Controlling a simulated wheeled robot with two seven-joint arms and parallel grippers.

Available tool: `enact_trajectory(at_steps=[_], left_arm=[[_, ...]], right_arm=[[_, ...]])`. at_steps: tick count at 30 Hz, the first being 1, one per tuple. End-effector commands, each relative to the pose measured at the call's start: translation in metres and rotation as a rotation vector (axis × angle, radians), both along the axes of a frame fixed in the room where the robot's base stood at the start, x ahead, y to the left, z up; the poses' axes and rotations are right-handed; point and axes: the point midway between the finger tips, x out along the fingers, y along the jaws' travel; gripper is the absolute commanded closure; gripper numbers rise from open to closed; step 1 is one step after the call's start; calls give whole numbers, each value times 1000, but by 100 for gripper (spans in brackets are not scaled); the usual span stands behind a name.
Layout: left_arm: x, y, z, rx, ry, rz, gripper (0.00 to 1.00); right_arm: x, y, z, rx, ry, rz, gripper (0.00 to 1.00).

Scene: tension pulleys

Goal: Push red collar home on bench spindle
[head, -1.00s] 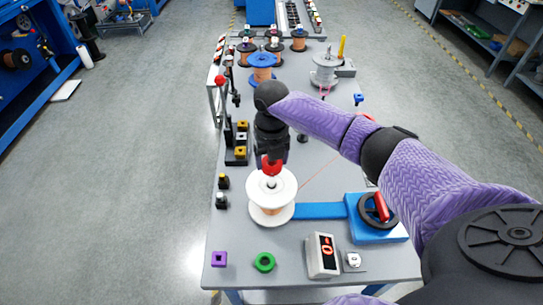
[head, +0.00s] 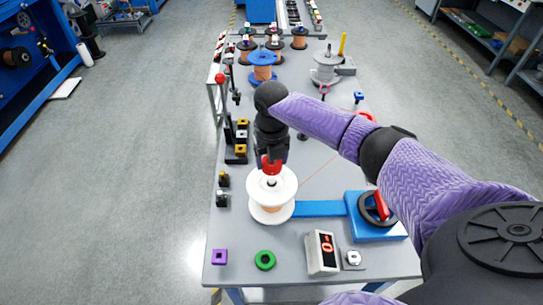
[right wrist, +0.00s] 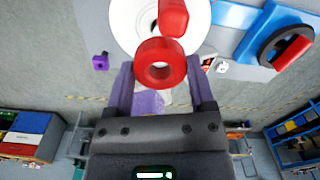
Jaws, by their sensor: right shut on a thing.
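The red collar (head: 270,166) is a thick ring just behind the white spool's hub in the head view. My right gripper (head: 272,158) is shut on it, coming from behind. In the right wrist view the collar (right wrist: 146,70) sits between the fingertips (right wrist: 158,72), with a red block-like piece (right wrist: 173,18) just beyond it. The dark spindle tip (head: 272,183) shows at the centre of the white spool (head: 256,184), and the collar appears apart from it. The spool's white flange (right wrist: 135,30) also shows in the wrist view. My left gripper is out of view.
A blue base with a crank wheel and red handle (head: 382,207) stands right of the spool. A purple block (head: 219,257), a green ring (head: 265,260) and a display box (head: 322,253) lie at the front. Small posts (head: 222,199) stand left.

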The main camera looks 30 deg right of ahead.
Motion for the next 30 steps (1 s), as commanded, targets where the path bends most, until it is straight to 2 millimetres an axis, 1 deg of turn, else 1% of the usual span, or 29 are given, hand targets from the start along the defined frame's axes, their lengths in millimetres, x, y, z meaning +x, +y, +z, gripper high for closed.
enact_trajectory(at_steps=[7,18,30], left_arm=[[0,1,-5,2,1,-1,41],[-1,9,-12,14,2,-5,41],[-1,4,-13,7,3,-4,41]], right_arm=[[0,0,-10,-1,1,1,87],[0,0,-23,0,1,0,87],[0,0,-24,0,0,0,87]])
